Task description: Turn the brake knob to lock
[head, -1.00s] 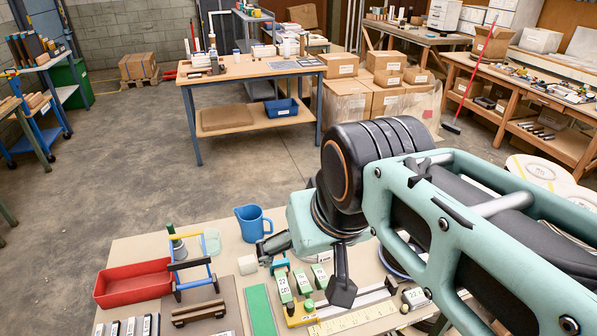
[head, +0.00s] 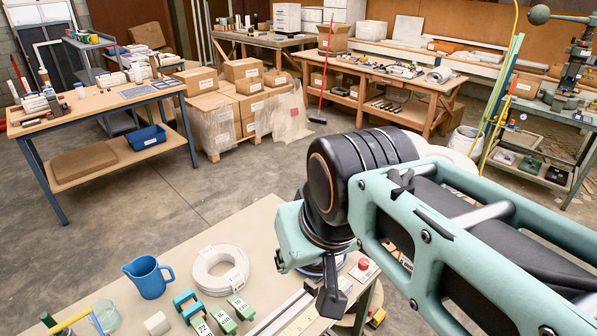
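A green fly press (head: 581,62) with a round ball weight (head: 540,15) on its arm stands at the far right edge of the head view, cut off by the frame. I cannot make out its brake knob at this size. My gripper (head: 307,281) hangs in the lower middle over the near table's right part, far from the press. Its dark fingers look spread apart with nothing between them, though the arm hides part of it.
The near table (head: 215,262) carries a blue jug (head: 148,277), a white coil (head: 220,270) and green blocks. A workbench (head: 420,88), cardboard boxes (head: 212,112) and a left table (head: 100,105) stand beyond. Open concrete floor lies between. Yellow and green upright rods stand before the press.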

